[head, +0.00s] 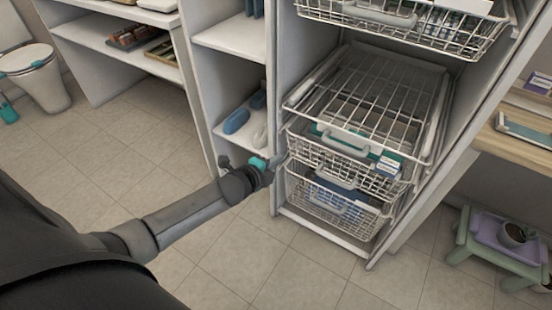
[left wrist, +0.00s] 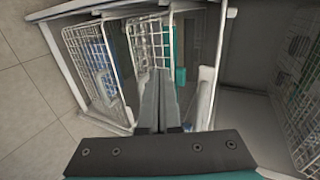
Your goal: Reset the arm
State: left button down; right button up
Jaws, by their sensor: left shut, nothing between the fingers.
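My left arm reaches from the left in the head view. Its gripper (head: 280,160) is at the left front edge of the wire-basket cabinet, near the middle baskets. In the left wrist view the two fingers (left wrist: 160,85) are together, with nothing between them, and point toward the baskets. A wire basket with a teal item inside (head: 350,158) is just right of the gripper. A lower wire basket (head: 335,208) holds blue items. I cannot tell whether the fingertips touch the cabinet or a basket. My right gripper is not in view.
An upper wire basket (head: 405,22) and an empty-looking wire rack (head: 370,85) stand above. A white shelf (head: 235,135) with blue items is left of the cabinet. A green stool (head: 500,245) stands at the right, a toilet (head: 40,80) at far left. The tiled floor in front is clear.

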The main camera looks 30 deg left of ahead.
pick_arm(q)
jog(key=shift+s, duration=0.1)
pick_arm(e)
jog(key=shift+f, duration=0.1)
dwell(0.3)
pick_arm(q)
jog(key=s+a+f+n+g+y+p, duration=0.1)
jog(key=s+f+n+g+p, duration=0.55)
jog(key=s+f, duration=0.85)
jog(key=s+d+f+n+g, duration=0.1)
jog(key=s+f+n, duration=0.2)
jog(key=s, duration=0.5)
jog(key=s+d+f+n+g, duration=0.1)
jog(key=s+d+f+n, duration=0.1)
jog(key=s, duration=0.6)
jog(key=s+d+f+n+g, duration=0.2)
jog(key=s+f+n, duration=0.2)
jog(key=s, duration=0.3)
jog(key=shift+s+d, duration=0.2)
jog(key=shift+s, duration=0.2)
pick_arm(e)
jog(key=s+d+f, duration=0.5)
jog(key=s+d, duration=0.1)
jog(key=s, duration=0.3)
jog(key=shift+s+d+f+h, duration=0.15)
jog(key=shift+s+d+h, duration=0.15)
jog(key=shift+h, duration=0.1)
pick_arm(q)
jog(key=shift+n, duration=0.25)
